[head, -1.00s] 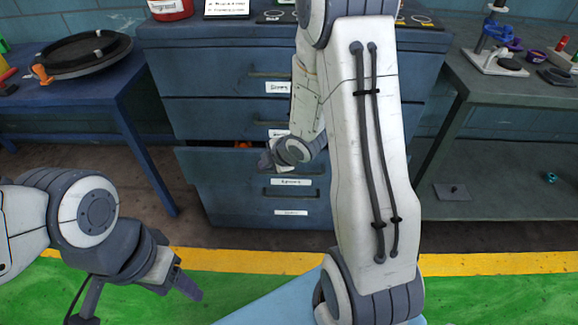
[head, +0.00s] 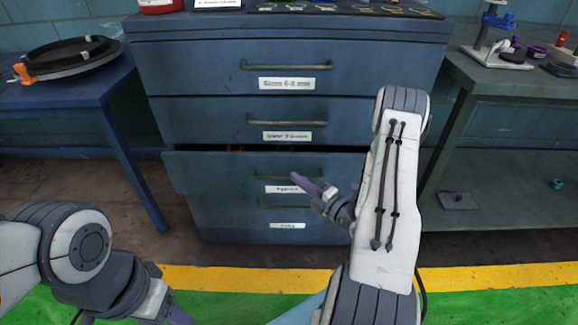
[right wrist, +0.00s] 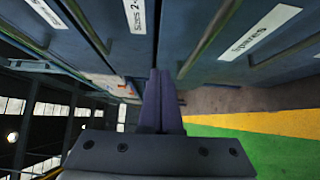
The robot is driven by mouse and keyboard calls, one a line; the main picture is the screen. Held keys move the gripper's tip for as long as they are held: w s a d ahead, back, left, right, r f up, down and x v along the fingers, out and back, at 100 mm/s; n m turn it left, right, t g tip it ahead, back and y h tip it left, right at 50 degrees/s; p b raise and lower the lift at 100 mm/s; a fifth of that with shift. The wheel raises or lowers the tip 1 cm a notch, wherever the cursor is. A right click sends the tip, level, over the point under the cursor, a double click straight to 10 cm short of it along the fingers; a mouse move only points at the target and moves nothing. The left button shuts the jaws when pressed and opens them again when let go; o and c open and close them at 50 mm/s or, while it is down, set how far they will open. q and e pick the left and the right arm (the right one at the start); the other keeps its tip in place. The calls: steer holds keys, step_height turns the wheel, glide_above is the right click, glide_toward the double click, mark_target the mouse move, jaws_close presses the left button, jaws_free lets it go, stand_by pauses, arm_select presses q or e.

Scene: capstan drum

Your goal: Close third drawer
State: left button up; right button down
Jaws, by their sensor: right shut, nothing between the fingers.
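The third drawer (head: 215,175) of the blue cabinet stands out from the drawers above it in the head view. A dark gap shows along its top edge, with something small and reddish inside. Its handle (head: 268,176) and a white label are on its front. My right gripper (head: 300,183) is shut and empty, its purple-grey fingers in front of the drawer near the handle's right part; I cannot tell whether they touch. The shut fingers also show in the right wrist view (right wrist: 162,98). My left gripper (head: 168,308) is at the lower left, partly cut off, away from the cabinet.
The second drawer (head: 190,120) and the top drawer look flush. The bottom drawer (head: 225,228) lies below. A blue table (head: 70,92) with a round black tray stands left, a grey-green bench (head: 480,75) right. The floor before the cabinet is clear.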

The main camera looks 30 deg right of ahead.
mark_target(296, 158)
steer(key=w+b, duration=0.1)
steer(key=w, duration=0.5)
steer(key=shift+d, duration=0.2)
steer(key=shift+w+d, duration=0.4)
steer(key=shift+w, duration=0.35)
steer(key=w+d, duration=0.1)
steer(key=w+b, duration=0.1)
steer(key=w+d+b, duration=0.1)
steer(key=w, duration=0.1)
steer(key=shift+w+d, duration=0.1)
steer(key=shift+d, duration=0.2)
steer(key=shift+w+d+r, duration=0.1)
steer(key=shift+d, duration=0.05)
